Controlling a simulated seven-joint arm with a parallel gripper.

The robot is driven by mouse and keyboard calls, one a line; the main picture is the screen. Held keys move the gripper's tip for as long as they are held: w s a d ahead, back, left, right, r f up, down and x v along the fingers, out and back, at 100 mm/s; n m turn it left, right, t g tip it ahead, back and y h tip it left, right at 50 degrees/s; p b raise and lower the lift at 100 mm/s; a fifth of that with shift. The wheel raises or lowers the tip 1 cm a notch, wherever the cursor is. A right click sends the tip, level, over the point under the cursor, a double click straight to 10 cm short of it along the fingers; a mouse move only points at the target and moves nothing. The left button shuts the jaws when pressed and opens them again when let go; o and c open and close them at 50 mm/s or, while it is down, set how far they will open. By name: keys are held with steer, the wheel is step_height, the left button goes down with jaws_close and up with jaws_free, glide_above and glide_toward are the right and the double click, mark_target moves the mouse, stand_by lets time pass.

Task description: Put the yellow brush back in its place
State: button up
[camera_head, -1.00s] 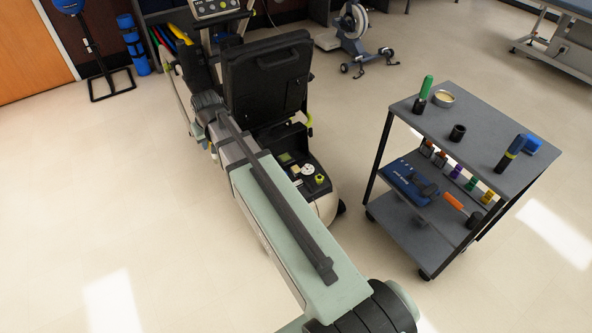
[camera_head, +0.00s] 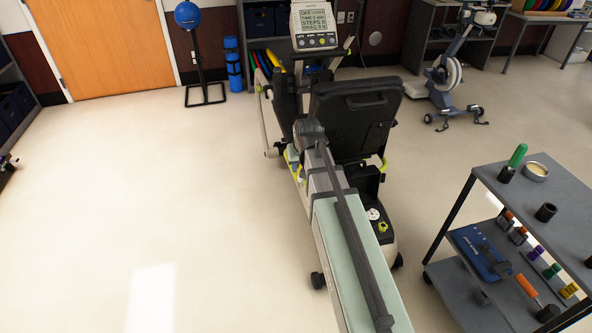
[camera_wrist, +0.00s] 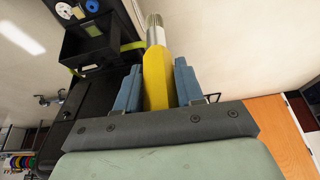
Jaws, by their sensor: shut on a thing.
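My gripper (camera_wrist: 157,82) is shut on the yellow brush (camera_wrist: 156,74) in the wrist view. The yellow handle lies between the two blue fingers. In the head view my arm reaches away to beside the black stepper seat (camera_head: 352,118), and the gripper there is small and partly hidden. On the grey cart (camera_head: 468,205) at the right, a green-handled brush (camera_head: 516,156) stands tilted in a black holder (camera_head: 506,174). Another black holder (camera_head: 546,212) on the top shelf looks empty.
A round tin (camera_head: 536,171) sits on the cart top. The lower shelf holds a blue case (camera_head: 478,250), an orange-handled tool (camera_head: 528,287) and small coloured items. The stepper console (camera_head: 316,24) stands behind the seat.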

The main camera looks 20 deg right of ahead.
steer(key=s+d+r+m+h, duration=0.15)
steer(key=s+d, duration=0.25)
steer(key=d, duration=1)
steer(key=s+d+r+m, duration=0.3)
steer(key=s+d, duration=0.1)
steer(key=d, duration=0.9)
steer(key=s+d+r+m+h, duration=0.1)
steer(key=s+d+r+m, duration=0.25)
steer(key=d, duration=1.05)
steer(key=s+d+r+n, duration=0.1)
steer(key=s+d+r, duration=0.3)
steer(key=s+d, duration=0.5)
steer(key=s+d+r+n+y, duration=0.1)
steer(key=s+d+r, duration=0.3)
steer(key=s+d, duration=0.4)
steer(key=s+d+r+n, duration=0.3)
steer(key=s+d+r, duration=0.2)
steer(key=s+d, duration=0.4)
steer(key=shift+s+d, duration=0.3)
steer(key=shift+d, duration=1.1)
steer(key=shift+r+y, duration=0.1)
steer(key=shift+y, duration=0.15)
